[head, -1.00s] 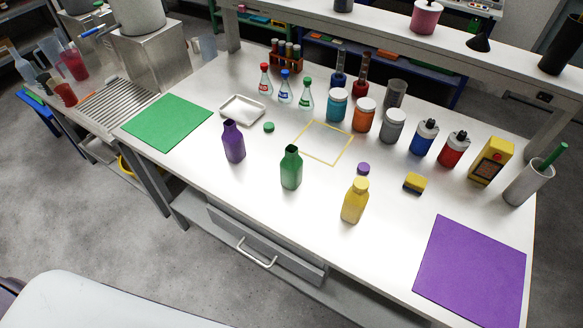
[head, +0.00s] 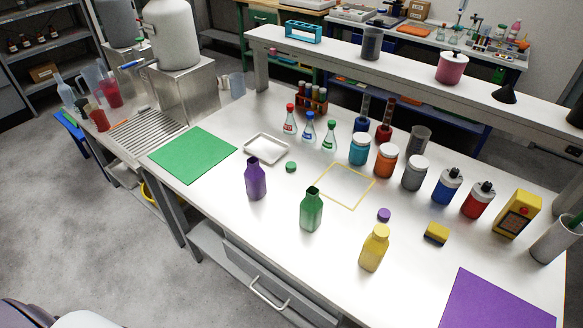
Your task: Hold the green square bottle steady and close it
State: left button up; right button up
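The green square bottle (head: 311,211) stands upright and open on the white bench, near its front edge. A small green cap (head: 291,167) lies on the bench behind it, close to the purple bottle. The purple square bottle (head: 256,179) stands open to the left. The yellow square bottle (head: 374,248) stands to the right and its top looks closed. A purple cap (head: 384,215) lies on the bench just behind the yellow bottle. Neither of my grippers shows in the head view.
A metal tray (head: 285,151) and a green mat (head: 192,154) lie at the left. A yellow square outline (head: 354,204) marks the bench middle. Several jars, such as the teal one (head: 359,149), and small flasks stand behind. A yellow sponge (head: 436,233) and purple mat (head: 497,303) are at the right.

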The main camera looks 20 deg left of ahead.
aim_at(311, 206)
jog(key=i+j, duration=0.15)
jog(key=j, duration=0.2)
jog(key=i+j+z, duration=0.1)
jog(key=j, duration=0.3)
jog(key=i+j, duration=0.15)
jog(key=j, duration=0.2)
jog(key=i+j+z, duration=0.1)
jog(key=j, duration=0.3)
jog(key=i+j, duration=0.15)
jog(key=j, duration=0.25)
